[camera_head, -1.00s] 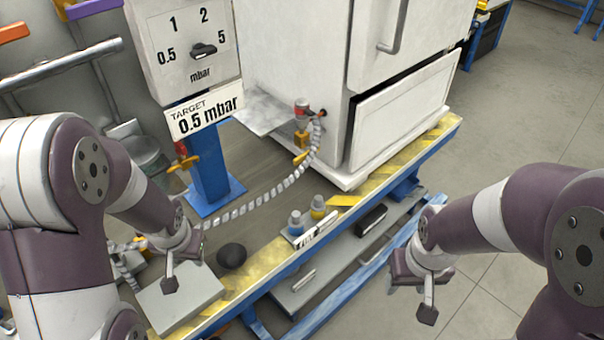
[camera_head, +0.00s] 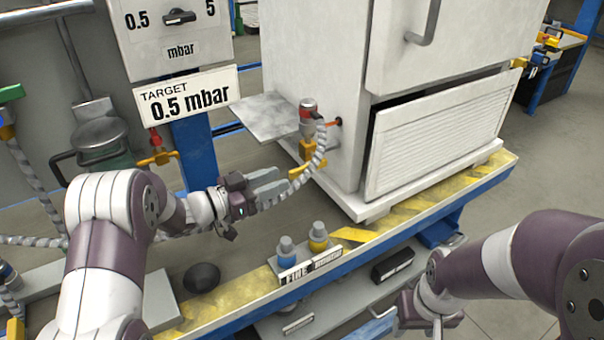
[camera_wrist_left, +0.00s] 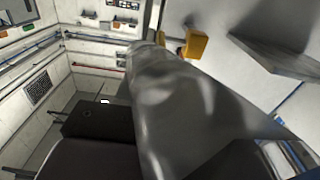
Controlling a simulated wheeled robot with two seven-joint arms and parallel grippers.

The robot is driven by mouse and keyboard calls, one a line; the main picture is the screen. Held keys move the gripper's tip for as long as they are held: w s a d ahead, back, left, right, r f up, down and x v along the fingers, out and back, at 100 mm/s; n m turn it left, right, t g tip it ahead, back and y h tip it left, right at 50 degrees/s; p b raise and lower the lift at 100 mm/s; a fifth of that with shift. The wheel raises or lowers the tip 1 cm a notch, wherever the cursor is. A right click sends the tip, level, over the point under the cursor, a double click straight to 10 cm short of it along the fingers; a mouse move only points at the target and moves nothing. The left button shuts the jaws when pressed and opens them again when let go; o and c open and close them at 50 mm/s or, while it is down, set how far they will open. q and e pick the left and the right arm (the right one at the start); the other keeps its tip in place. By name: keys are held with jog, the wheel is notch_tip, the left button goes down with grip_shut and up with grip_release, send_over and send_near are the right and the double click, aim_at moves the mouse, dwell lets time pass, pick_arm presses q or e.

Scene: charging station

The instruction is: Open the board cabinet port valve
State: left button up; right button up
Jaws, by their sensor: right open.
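The white cabinet (camera_head: 345,75) stands on the bench with a red and grey port fitting (camera_head: 307,108) on its side. Below the fitting is a yellow valve part (camera_head: 307,152), with a yellow lever (camera_head: 299,172) beside the grey ribbed hose (camera_head: 319,150). My left gripper (camera_head: 268,184) is just left of and below the lever, pointing toward it; contact and jaw opening are unclear. In the left wrist view a large grey shape fills the middle, and a yellow part (camera_wrist_left: 195,43) shows above it. My right gripper (camera_head: 420,322) is open and empty at the lower edge.
A gauge board (camera_head: 180,40) and a "TARGET 0.5 mbar" sign (camera_head: 188,95) stand left, above another yellow valve handle (camera_head: 158,158). A grey shelf plate (camera_head: 263,116) juts out near the port.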

aim_at(301, 167)
pick_arm(q)
jog(key=b+x, duration=0.1)
jog(key=x, duration=0.6)
jog(key=shift+w+d+b, duration=0.15)
jog(key=shift+d+b, duration=0.05)
jog(key=shift+b, duration=0.1)
jog(key=shift+f, duration=0.1)
grip_shut()
